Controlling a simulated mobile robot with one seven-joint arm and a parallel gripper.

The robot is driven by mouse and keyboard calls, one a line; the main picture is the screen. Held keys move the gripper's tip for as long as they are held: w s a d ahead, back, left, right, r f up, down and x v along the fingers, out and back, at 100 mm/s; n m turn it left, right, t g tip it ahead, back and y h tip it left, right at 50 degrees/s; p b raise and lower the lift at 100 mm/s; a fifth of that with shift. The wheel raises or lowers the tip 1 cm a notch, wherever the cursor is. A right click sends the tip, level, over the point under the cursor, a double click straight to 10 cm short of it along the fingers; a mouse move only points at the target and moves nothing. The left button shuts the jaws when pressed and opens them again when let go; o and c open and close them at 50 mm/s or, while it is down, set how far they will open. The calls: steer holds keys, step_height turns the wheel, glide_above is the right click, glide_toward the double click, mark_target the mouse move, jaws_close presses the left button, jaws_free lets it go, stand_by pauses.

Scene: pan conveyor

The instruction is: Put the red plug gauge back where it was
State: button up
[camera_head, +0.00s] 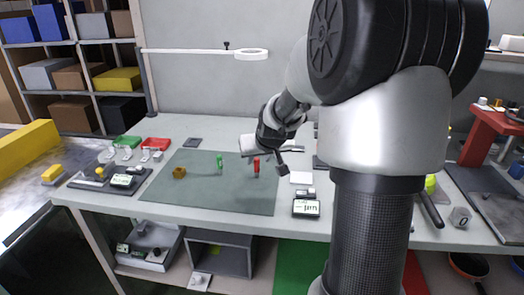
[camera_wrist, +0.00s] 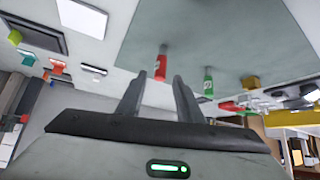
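The red plug gauge (camera_head: 256,166) stands upright on the grey-green mat (camera_head: 212,199), near its right side. In the wrist view the red gauge (camera_wrist: 160,69) shows in the gap between my fingertips, with clear space on both sides. My gripper (camera_head: 263,161) is open and empty, close to the red gauge; it also shows in the wrist view (camera_wrist: 158,80). A green plug gauge (camera_head: 220,161) stands on the mat to the left of the red one, and it also shows in the wrist view (camera_wrist: 208,82). I cannot tell whether a finger touches the red gauge.
A brass-coloured block (camera_head: 179,173) sits at the mat's left. A green tray (camera_head: 128,142) and a red tray (camera_head: 155,144) stand behind at left. A white pad (camera_head: 301,177) and a display device (camera_head: 306,207) lie right of the mat. The mat's front is clear.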

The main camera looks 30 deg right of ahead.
steer(key=p+v, duration=0.2)
steer(key=v, duration=0.9)
steer(key=shift+s, duration=0.2)
